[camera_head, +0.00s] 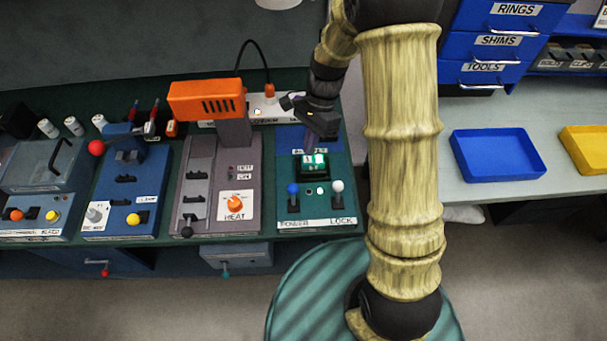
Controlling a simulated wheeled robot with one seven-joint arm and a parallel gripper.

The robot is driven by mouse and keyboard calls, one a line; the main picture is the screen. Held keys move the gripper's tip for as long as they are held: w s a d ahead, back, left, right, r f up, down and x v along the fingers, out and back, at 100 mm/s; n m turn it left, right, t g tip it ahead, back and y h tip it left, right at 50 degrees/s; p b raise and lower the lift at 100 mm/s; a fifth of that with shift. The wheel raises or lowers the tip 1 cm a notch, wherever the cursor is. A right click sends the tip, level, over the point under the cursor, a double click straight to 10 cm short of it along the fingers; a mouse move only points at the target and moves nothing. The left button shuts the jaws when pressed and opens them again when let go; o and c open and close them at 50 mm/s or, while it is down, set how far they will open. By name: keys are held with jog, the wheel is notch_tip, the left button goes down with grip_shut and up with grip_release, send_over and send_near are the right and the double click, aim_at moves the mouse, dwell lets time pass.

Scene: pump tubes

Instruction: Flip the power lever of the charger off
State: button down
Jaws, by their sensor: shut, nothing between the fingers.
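The teal-green panel with levers labelled POWER and LOCK (318,212) is in the middle of the camera_head view; I take it for the charger. The blue-knobbed lever (292,189) stands above the POWER label. A white-knobbed lever (337,187) stands to its right, above LOCK. A lit green-and-white part (313,163) sits in a dark block behind the levers. My gripper (322,127) is shut and empty over the back part of this panel, beyond both levers and apart from them. It hides part of the panel's back label.
A grey HEAT panel (235,206) with an orange hood (207,98) stands left of it, then a blue panel (125,205). My arm crosses the view on the right. A blue tray (497,155) lies on the side table. The space before the levers is clear.

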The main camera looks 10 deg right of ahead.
aim_at(293, 193)
jog(key=p+x, duration=0.1)
jog(key=x, duration=0.9)
jog(key=shift+r, duration=0.1)
dwell(0.6)
